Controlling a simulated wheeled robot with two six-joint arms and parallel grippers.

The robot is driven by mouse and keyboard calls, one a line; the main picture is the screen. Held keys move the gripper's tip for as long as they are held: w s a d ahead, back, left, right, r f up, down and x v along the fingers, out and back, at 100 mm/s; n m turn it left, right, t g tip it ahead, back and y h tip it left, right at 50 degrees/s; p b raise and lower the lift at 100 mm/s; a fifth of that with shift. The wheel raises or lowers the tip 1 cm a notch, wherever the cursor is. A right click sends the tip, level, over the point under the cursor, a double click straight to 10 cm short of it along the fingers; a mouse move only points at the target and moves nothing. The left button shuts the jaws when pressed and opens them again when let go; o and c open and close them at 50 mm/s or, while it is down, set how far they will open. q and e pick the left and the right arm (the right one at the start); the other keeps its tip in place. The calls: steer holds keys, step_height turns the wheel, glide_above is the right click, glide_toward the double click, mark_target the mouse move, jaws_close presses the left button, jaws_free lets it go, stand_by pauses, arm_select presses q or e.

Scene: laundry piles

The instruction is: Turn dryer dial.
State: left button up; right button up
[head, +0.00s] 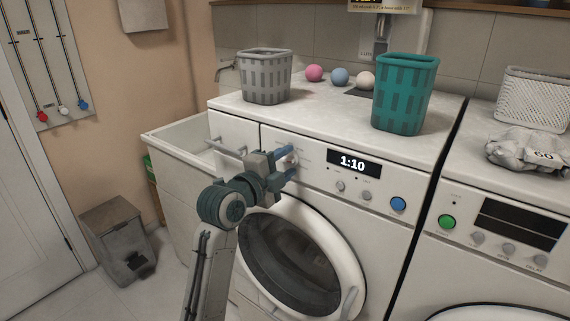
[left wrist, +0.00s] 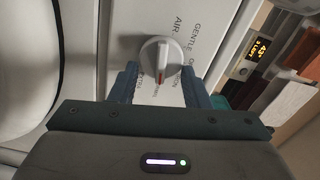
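The dryer dial (left wrist: 160,60) is a pale round knob with a raised grip bar and an orange pointer mark, which points down in the left wrist view. Printed words including AIR and GENTLE surround it. In the head view the dial (head: 291,161) sits left of the dryer's display (head: 354,163), which reads 1:10, and is partly hidden by my gripper. My left gripper (left wrist: 160,69) is open, with one blue finger on each side of the dial. Gaps show between both fingers and the knob, so it is not gripped. My right gripper is not in view.
On the dryer top (head: 320,118) stand a grey basket (head: 265,78), a teal basket (head: 404,92) and pink, blue and white balls. Smaller knobs and a blue button (head: 398,204) lie right of the dial. The round door (head: 295,255) is below. A sink (head: 180,135) is left.

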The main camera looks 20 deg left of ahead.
arm_select(q)
steer(key=o, duration=0.3)
steer(key=shift+s, duration=0.1)
steer(key=b+v, duration=0.1)
steer(key=v, duration=0.9)
steer(key=shift+s+a, duration=0.15)
steer(key=shift+s, duration=0.15)
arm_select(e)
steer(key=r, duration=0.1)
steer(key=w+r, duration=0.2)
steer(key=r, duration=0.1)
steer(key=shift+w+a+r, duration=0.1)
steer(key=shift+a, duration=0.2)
